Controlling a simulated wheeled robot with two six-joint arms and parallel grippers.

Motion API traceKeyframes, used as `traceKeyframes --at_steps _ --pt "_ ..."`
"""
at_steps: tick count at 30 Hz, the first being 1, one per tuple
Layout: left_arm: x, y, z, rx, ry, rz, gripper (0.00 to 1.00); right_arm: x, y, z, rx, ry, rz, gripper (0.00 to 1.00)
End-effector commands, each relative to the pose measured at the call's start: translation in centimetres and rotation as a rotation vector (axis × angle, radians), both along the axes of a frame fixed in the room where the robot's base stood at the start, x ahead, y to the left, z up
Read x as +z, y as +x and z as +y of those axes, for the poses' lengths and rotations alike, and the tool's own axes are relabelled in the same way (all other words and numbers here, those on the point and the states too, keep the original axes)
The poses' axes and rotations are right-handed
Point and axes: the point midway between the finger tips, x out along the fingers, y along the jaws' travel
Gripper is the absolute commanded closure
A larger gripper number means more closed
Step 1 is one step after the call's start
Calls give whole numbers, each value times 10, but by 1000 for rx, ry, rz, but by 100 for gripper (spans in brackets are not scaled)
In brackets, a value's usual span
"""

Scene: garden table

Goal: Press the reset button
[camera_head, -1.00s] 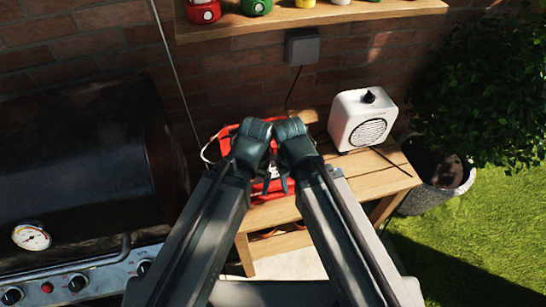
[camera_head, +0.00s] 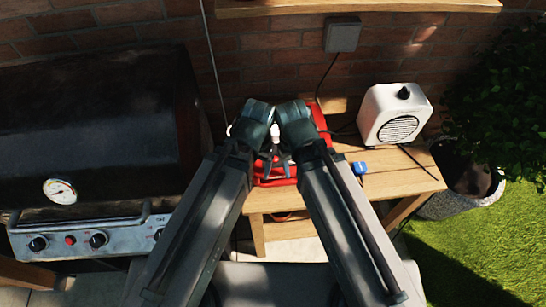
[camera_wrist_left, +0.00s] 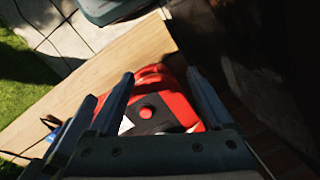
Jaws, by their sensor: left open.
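A red device (camera_head: 320,125) sits on the wooden table, largely hidden behind my arms in the head view. In the left wrist view this red device (camera_wrist_left: 180,105) shows a dark top panel with a round red button (camera_wrist_left: 147,112). My left gripper (camera_head: 267,165) is over the device. In the left wrist view, my left gripper (camera_wrist_left: 160,73) is open and empty, with the button between and below its fingers. Contact with the device cannot be told. My right gripper (camera_head: 286,163) is close beside the left one; its jaws are too small to read.
The wooden table (camera_head: 400,185) carries a white speaker-like box (camera_head: 395,113) and a small blue item (camera_head: 360,168). A black grill (camera_head: 90,120) with knobs stands at the left. A potted bush (camera_head: 470,180) is at the right. A brick wall and shelf (camera_head: 360,6) are behind.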

Motion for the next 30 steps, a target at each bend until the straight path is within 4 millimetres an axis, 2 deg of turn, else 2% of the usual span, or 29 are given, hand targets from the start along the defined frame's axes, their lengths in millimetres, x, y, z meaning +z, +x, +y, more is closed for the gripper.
traceKeyframes --at_steps 12,26,30 --pt "0 0 0 0 0 0 18 0 0 0 0 0 0 50" --pt "0 0 0 0 0 0 100 0 0 0 0 0 0 50" --pt "0 0 0 0 0 0 100 0 0 0 0 0 0 50"
